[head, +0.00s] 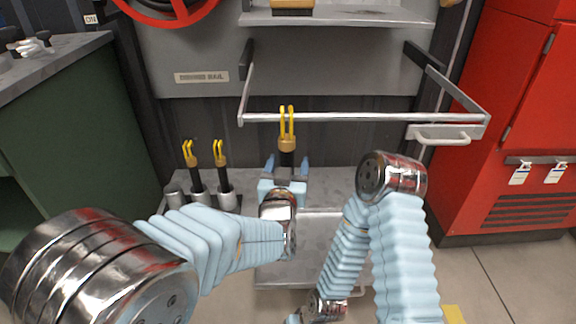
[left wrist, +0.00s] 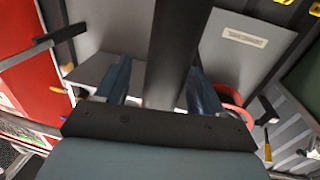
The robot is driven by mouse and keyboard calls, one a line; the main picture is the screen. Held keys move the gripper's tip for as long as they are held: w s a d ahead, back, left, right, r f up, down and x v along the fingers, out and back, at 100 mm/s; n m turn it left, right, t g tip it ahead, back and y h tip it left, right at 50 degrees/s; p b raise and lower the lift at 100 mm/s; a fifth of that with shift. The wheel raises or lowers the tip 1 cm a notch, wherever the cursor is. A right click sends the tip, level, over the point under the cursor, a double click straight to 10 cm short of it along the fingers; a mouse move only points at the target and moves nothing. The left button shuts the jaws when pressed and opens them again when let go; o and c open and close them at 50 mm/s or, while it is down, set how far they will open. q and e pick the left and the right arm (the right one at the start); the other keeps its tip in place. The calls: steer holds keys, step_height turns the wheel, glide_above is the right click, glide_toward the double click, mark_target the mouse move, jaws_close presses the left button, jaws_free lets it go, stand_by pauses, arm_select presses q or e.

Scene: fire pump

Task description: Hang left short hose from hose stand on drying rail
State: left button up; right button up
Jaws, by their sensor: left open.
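A short hose (head: 287,158) with a black body and a yellow two-pronged hook top (head: 287,122) stands upright at the drying rail (head: 350,118). The hook overlaps the rail bar; I cannot tell whether it rests on it. My left gripper (head: 286,168) is open, its blue fingers on either side of the black body. In the left wrist view the hose (left wrist: 170,55) runs between the spread fingers. The hose stand (head: 226,200) at the left holds two more hoses, a left one (head: 195,175) and a right one (head: 222,175); its leftmost cup (head: 174,196) is empty.
A shelf (head: 340,16) is above the rail. A white handle (head: 443,135) is at the rail's right end. A red cabinet (head: 510,110) stands at the right, a green counter (head: 60,130) at the left. A grey platform (head: 320,230) is below.

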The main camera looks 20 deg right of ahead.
arm_select(q)
steer(key=shift+f, duration=0.1)
steer(key=v, duration=1.4)
steer(key=w+a+f+n+g+y, duration=0.1)
steer(key=w+a+f+g, duration=0.1)
steer(key=a+f, duration=0.35)
steer(key=w+a+f+g+y, duration=0.2)
steer(key=a+f, duration=0.1)
steer(key=f, duration=0.6)
steer(key=w+a+f+n+g+y, duration=0.1)
steer(key=w+a+f+g, duration=0.2)
steer(key=f, duration=0.4)
steer(key=s+a+f+n+g+p, duration=0.1)
steer(key=s+a+f+n+g, duration=0.1)
steer(key=s+a+f+g, duration=0.2)
steer(key=s+a+f+n+g+p, duration=0.1)
steer(key=s+a+f+n+g, duration=0.1)
steer(key=s+a+f+g, duration=0.2)
steer(key=s+a+f, duration=0.3)
steer(key=s+f, duration=0.5)
steer(key=f, duration=0.1)
steer(key=shift+a+f+n+g+h, duration=0.2)
steer(key=shift+a+n+g+h, duration=0.1)
steer(key=shift+a+n, duration=0.1)
